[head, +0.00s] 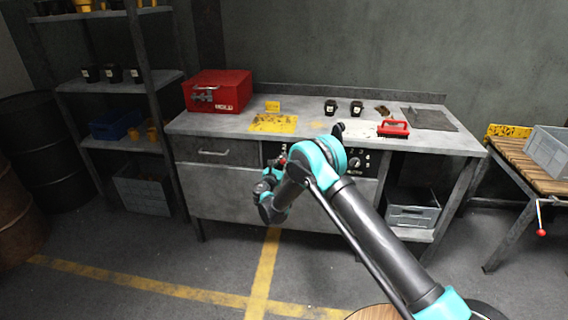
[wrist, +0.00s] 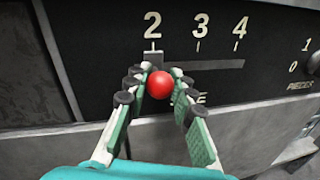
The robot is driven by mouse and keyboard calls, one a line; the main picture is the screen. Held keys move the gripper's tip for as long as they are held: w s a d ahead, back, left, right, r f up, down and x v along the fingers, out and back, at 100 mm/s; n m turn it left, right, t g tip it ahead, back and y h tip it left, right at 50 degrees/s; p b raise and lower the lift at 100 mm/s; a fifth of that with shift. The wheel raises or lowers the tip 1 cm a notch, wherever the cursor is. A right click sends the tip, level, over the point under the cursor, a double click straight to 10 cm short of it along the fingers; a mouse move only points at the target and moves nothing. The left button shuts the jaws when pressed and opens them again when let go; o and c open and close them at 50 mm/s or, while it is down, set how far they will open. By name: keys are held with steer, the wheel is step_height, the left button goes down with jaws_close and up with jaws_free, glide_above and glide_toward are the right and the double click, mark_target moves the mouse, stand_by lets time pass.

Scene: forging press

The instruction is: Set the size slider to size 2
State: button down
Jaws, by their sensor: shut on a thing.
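The size slider's red ball knob (wrist: 159,85) is between the fingers of my gripper (wrist: 158,76) in the wrist view. The fingers are shut on it from both sides. The slider's slot (wrist: 215,64) runs to the right under the white marks 2, 3 and 4. The knob is at the slot's left end, just below the mark 2 (wrist: 153,25), nearly in line with its tick. In the head view my gripper (head: 280,163) is at the front of the bench, and my arm covers much of the black control panel (head: 271,150).
A drawer (head: 213,151) is left of the panel. Open floor lies in front.

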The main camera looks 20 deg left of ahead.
steer(key=c, duration=1.3)
jaws_free()
steer(key=shift+s+a, duration=0.1)
steer(key=shift+a, duration=0.15)
steer(key=shift+o, duration=0.2)
steer(key=shift+s, duration=0.1)
steer(key=s, duration=1.1)
steer(key=shift+s+d, duration=0.25)
steer(key=shift+s, duration=0.15)
